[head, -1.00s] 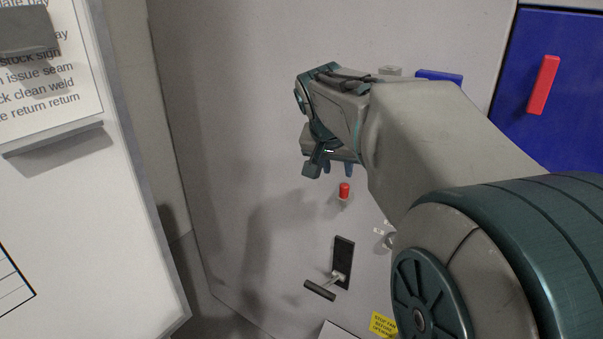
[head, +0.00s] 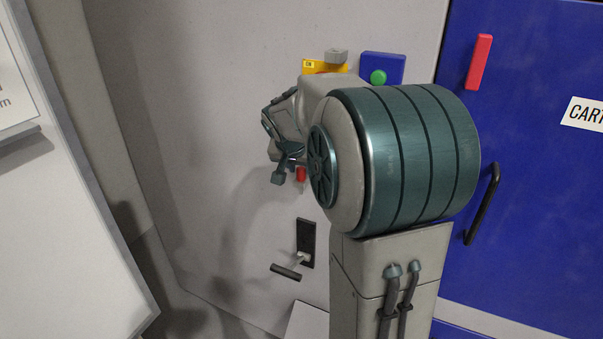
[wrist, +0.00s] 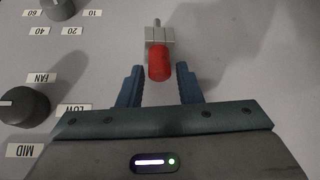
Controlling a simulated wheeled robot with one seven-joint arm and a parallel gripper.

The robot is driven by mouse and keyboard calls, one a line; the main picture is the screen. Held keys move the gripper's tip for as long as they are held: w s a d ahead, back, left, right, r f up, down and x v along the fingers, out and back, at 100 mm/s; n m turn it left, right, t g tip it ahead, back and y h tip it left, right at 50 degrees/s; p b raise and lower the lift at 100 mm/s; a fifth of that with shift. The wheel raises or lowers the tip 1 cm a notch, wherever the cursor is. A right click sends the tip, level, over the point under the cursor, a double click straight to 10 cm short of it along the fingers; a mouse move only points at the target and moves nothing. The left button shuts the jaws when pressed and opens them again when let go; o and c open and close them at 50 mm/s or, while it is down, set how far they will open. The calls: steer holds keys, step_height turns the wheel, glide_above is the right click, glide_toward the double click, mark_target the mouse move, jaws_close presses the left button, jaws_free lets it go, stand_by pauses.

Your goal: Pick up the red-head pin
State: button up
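The red-head pin shows in the wrist view (wrist: 158,62) as a red cylinder in front of a small grey bracket (wrist: 159,35) on the panel. In the head view the red head (head: 301,174) peeks out just below my gripper, partly hidden by my arm. My gripper (wrist: 159,72) is open in the wrist view, its two blue fingers on either side of the red head with gaps showing. It also shows in the head view (head: 290,168) close to the panel, its fingers partly hidden.
Dial knobs (wrist: 22,105) with FAN and MID labels sit beside the gripper in the wrist view. In the head view, a crank handle (head: 287,271) sits below, a green button (head: 378,77) on a blue box above, and a blue cabinet (head: 540,190) stands at right.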

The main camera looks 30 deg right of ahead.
steer(key=shift+w+d+f, duration=0.25)
steer(key=shift+f, duration=0.35)
jaws_close()
steer(key=shift+r, duration=0.1)
